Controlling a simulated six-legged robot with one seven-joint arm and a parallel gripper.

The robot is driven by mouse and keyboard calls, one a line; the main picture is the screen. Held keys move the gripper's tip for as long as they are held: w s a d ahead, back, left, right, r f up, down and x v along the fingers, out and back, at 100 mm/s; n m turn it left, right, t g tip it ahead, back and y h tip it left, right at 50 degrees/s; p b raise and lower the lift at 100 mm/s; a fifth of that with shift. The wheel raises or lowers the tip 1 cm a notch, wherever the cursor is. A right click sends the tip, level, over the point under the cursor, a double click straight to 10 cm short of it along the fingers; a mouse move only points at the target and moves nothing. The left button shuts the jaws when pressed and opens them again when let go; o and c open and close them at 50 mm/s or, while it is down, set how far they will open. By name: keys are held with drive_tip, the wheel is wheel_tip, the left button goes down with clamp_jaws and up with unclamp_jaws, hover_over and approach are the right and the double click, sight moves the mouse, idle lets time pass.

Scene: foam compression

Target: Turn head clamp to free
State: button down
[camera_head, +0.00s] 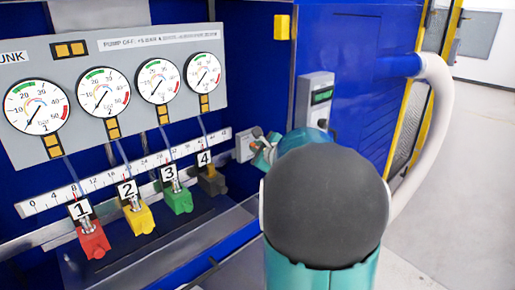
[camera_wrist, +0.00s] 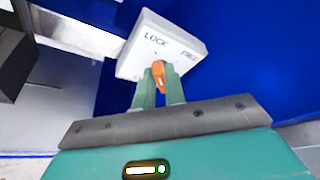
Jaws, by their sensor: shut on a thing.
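The head clamp switch is a white box (camera_wrist: 135,62) marked LOCK on the left and FREE on the right in the wrist view. It carries an orange knob (camera_wrist: 158,74). My gripper (camera_wrist: 159,80) has its two green fingers shut around the knob, one on each side. The fingers hide part of the knob, and I cannot tell which label it points at. In the head view the box (camera_head: 243,147) sits at the right end of the ruler, with my gripper (camera_head: 262,138) against it. My arm hides much of this area.
A gauge panel (camera_head: 122,75) hangs above a rail with red (camera_head: 93,242), yellow (camera_head: 140,219), green (camera_head: 178,198) and dark (camera_head: 212,182) numbered clamps. A grey box with a green display (camera_head: 313,100) is on the blue wall right of the switch. Open floor (camera_head: 460,180) lies right.

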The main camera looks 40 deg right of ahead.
drive_tip(key=shift+d+r+m+y, duration=0.15)
drive_tip(key=shift+m+y, duration=0.55)
drive_tip(key=shift+m, duration=0.3)
drive_tip(key=c, duration=1.5)
unclamp_jaws()
drive_tip(key=shift+o, duration=0.2)
drive_tip(key=v, duration=1.3)
drive_tip(key=shift+s+r, duration=0.3)
